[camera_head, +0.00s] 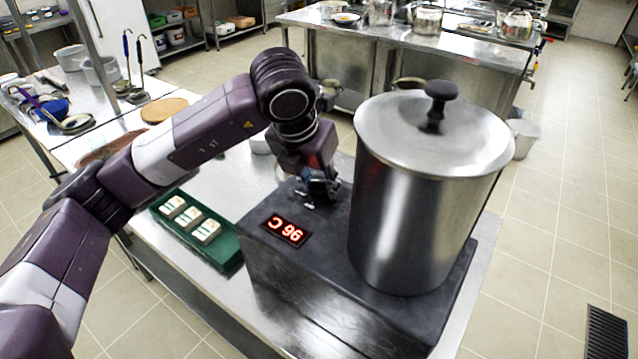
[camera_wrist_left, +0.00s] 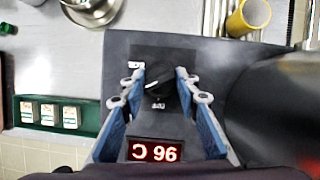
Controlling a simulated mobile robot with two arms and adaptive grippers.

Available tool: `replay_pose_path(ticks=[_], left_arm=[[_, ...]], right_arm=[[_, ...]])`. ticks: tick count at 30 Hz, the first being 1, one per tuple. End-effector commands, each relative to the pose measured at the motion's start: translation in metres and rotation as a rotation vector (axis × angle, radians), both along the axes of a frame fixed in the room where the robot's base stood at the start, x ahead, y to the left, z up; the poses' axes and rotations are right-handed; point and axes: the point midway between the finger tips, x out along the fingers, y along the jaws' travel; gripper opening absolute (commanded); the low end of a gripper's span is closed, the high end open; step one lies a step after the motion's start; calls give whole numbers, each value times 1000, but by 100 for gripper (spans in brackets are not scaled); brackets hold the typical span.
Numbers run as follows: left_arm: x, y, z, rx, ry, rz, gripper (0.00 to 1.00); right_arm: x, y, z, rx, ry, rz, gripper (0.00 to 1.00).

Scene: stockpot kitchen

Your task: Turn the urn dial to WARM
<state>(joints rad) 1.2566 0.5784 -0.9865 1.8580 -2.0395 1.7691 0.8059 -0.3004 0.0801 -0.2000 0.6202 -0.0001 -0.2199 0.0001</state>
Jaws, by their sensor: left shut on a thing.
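The urn is a tall steel pot (camera_head: 420,215) with a lid and black knob, standing on a dark base (camera_head: 340,285). A lit red display (camera_head: 284,230) on the base shows 96 and a C; it also shows in the left wrist view (camera_wrist_left: 154,151). The black dial (camera_wrist_left: 163,92) carries a white pointer mark and has small white labels around it, too small to read. My left gripper (camera_head: 319,192), also in the left wrist view (camera_wrist_left: 160,84), is shut on the dial, one finger on each side. It hides the dial in the head view. My right gripper is not in view.
A green tray (camera_head: 228,262) with several white-topped blocks lies left of the base. A wooden board (camera_head: 164,110) and ladles (camera_head: 128,70) are on the counter at left. A steel island with pots (camera_head: 427,18) stands behind.

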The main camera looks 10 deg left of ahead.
Motion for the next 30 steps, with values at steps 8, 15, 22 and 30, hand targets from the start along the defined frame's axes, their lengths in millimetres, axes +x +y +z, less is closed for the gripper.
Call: replay_pose_path(ticks=[8,15,22,30], left_arm=[[1,0,2,-1,-4,1,40],[0,0,1,-1,-2,0,46],[-3,1,11,-2,-4,-1,46],[-22,6,62,-1,-7,-1,46]], right_arm=[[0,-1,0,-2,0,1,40],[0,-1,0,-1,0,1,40],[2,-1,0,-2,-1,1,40],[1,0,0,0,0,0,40]])
